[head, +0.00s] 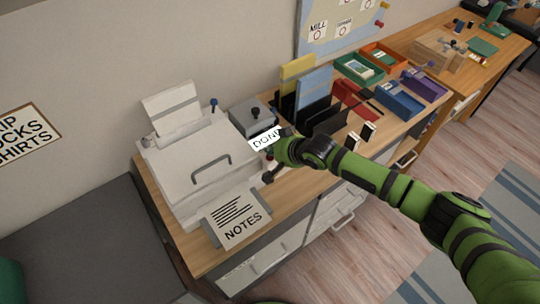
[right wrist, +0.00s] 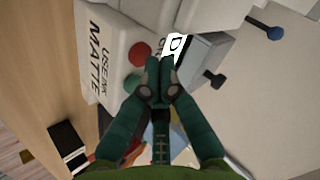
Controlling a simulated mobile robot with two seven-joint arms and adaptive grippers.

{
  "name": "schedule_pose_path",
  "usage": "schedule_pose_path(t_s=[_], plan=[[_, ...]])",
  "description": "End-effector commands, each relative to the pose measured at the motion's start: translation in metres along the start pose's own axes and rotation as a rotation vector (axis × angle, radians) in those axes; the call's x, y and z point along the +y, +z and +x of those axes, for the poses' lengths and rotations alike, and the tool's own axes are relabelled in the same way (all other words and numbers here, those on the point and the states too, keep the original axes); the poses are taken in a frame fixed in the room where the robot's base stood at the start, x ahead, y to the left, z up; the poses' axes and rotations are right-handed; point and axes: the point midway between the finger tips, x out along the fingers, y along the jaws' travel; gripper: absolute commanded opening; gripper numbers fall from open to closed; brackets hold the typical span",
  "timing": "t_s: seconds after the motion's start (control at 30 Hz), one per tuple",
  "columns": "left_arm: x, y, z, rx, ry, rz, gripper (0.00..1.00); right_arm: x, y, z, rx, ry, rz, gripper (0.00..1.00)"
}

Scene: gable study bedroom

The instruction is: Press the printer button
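The white printer (head: 200,165) stands on the wooden desk at the left of the head view. Its side, lettered "USE INK MATTE", shows in the right wrist view (right wrist: 112,52). There, a red round button (right wrist: 138,54) and a green round button (right wrist: 132,83) sit on that side. My right gripper (head: 272,155) is at the printer's right side. In the right wrist view its fingers (right wrist: 162,68) are together, just right of both buttons, with no object visible between them. I cannot tell whether they touch anything. A white "DONE" label (head: 264,139) is partly hidden behind the fingertips. My left gripper is out of view.
A grey box with a dark knob (head: 252,118) stands right of the printer. Black holders with yellow and blue folders (head: 314,88) and several coloured trays (head: 398,99) fill the desk further right. A "NOTES" sheet (head: 238,216) lies at the printer's front.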

Motion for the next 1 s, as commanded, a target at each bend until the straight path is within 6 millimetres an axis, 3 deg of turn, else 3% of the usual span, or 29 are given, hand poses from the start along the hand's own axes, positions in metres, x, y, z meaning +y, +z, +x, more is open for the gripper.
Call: schedule_pose_path(t_s=[1.0], plan=[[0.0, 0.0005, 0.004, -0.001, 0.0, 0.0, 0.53, 0.0042, 0.0045, 0.0056, -0.001, 0.001, 0.0, 0.0]])
